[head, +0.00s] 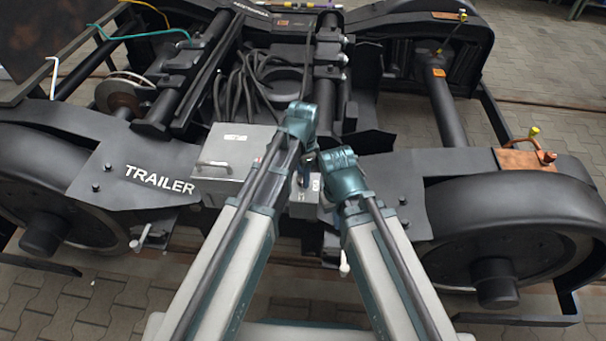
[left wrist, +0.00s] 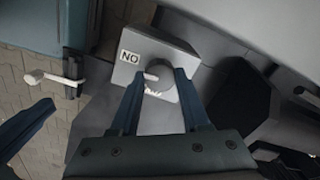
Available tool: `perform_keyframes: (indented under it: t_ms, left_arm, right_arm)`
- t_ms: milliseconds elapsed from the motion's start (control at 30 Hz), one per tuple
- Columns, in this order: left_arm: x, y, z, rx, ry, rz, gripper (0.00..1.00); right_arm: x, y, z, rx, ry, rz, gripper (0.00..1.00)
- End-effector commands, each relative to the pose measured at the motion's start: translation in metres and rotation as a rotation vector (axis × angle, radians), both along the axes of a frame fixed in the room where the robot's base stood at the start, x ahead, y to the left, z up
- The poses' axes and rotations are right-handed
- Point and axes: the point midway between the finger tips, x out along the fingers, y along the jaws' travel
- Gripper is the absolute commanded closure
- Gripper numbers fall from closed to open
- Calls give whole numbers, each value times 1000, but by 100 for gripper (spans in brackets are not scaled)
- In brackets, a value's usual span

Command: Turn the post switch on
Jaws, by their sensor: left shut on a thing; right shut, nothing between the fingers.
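The post switch (head: 302,203) is a small grey box in the middle of the head view, partly covered by my arms. In the left wrist view the same switch (left wrist: 150,112) has a round dark knob with a pale grip bar (left wrist: 152,76) and a label that reads upside down as "ON". My left gripper (head: 305,172) is over the box with its two fingers on either side of the knob, shut on it. My right gripper (head: 337,163) is just to the right of the left one, shut and empty; its fingertips are mostly hidden in the head view.
A grey cabinet (head: 236,143) with a handle stands left of the switch. Black bogie frames and wheels lie on both sides, one marked TRAILER. A white lever handle (head: 344,262) hangs below my right arm. Paved floor shows in front.

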Motion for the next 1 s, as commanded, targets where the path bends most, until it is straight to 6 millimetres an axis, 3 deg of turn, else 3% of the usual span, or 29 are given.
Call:
perform_keyframes:
  t_ms: [767,800,967,1000]
  left_arm:
    - [0,0,0,1,0,-96,100]
    - [0,0,0,1,0,-96,52]
    - [0,0,0,0,0,-95,24]
    - [0,0,0,0,0,-95,24]
  right_arm:
    - [0,0,0,0,0,0,100]
    - [0,0,0,0,0,0,100]
    - [0,0,0,0,0,0,100]
    - [0,0,0,0,0,0,100]
